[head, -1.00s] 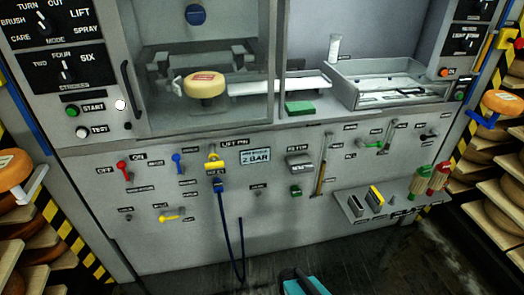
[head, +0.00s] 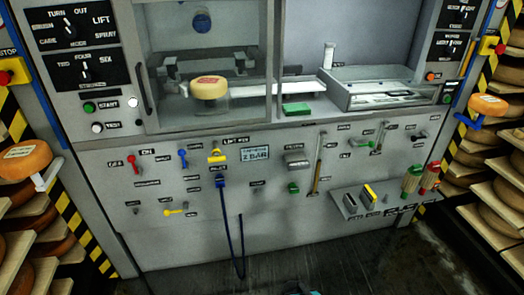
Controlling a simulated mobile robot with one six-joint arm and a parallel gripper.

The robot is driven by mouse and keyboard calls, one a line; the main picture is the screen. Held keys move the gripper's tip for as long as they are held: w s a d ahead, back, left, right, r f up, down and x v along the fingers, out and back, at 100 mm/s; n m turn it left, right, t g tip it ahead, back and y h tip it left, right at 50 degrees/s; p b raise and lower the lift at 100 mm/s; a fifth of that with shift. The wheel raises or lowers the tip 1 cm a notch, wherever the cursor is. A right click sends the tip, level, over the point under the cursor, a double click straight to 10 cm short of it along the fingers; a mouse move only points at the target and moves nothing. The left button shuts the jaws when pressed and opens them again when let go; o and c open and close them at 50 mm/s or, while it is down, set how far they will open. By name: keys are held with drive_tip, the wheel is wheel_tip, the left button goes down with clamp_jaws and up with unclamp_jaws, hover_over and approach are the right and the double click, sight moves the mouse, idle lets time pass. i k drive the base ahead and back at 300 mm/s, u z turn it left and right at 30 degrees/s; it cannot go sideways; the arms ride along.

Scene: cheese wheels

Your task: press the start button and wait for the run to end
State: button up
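The green start button (head: 88,107) sits on the left control panel, left of its START label. A white round button or lamp (head: 133,102) is right of the label, and a white TEST button (head: 97,127) is below. The machine's chamber holds an orange-yellow cheese wheel (head: 209,88) on a stand behind a glass door (head: 170,120), which looks closed. Only a small teal and dark sliver shows at the bottom edge, apparently part of my arm. My gripper's fingertips are not visible, and nothing touches the start button.
Mode and strokes dials (head: 70,23) are above the button. Red, blue and yellow levers (head: 134,162) and a hanging blue hose (head: 229,225) are on the lower front. A shelf (head: 345,207) juts out at right. Cheese racks (head: 495,190) flank both sides. The front floor looks clear.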

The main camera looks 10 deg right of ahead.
sight(87, 107)
drive_tip(key=k, duration=0.3)
drive_tip(key=u, duration=0.3)
drive_tip(key=i, duration=0.9)
drive_tip(key=u, duration=1.05)
